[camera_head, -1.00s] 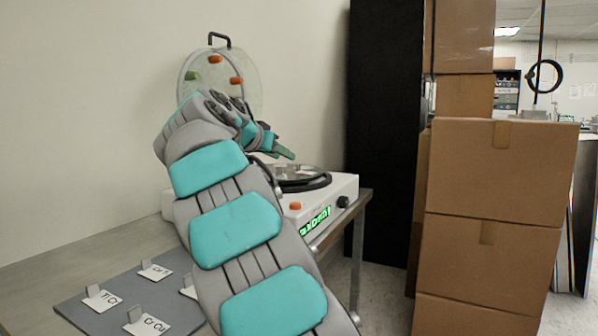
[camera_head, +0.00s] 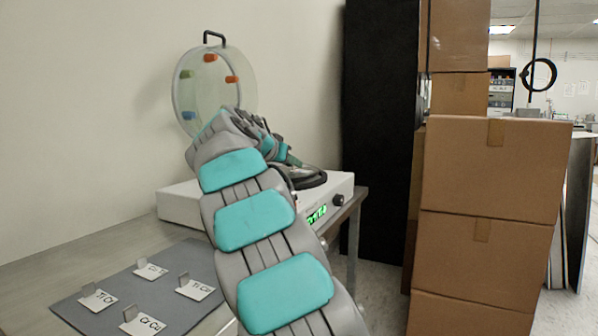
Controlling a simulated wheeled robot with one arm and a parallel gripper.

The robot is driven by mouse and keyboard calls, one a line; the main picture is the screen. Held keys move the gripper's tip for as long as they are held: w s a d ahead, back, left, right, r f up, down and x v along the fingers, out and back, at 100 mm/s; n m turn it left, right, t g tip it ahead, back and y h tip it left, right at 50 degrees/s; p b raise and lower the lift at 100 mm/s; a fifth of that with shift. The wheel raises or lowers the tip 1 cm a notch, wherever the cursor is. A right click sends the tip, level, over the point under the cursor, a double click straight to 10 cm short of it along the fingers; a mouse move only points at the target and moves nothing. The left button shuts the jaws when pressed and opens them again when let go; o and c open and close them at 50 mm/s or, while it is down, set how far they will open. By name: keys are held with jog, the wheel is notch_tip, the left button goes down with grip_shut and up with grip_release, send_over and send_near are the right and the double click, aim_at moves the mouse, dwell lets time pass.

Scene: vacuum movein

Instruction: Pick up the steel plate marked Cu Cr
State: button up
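On a grey mat (camera_head: 128,283) at lower left lie several white labels, each with a small grey metal piece standing at it. The front label (camera_head: 142,323) seems to read "Cr Cu", with its grey piece (camera_head: 131,312). The back label (camera_head: 151,271) starts with "Cu", but its second part is too small to read; its grey piece (camera_head: 142,262) stands behind it. The left label (camera_head: 98,299) seems to read "Ti Cr", the right one (camera_head: 194,289) "Ti Cu". My gripper (camera_head: 292,160) is over the white machine, away from the mat; its fingertips are not clear.
The white machine (camera_head: 183,204) with a dark ring (camera_head: 312,181) and green display stands at the table's back. A round clear lid (camera_head: 214,85) stands raised behind it. A black cabinet (camera_head: 381,130) and stacked cardboard boxes (camera_head: 487,170) are right of the table.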

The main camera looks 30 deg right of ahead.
grip_shut()
jog(key=shift+r, duration=0.1)
dwell(0.5)
jog(key=shift+r, duration=1.65)
jog(key=s+a+r+b, duration=0.1)
jog(key=s+a, duration=0.1)
jog(key=s, duration=1.4)
jog(key=shift+r, duration=0.3)
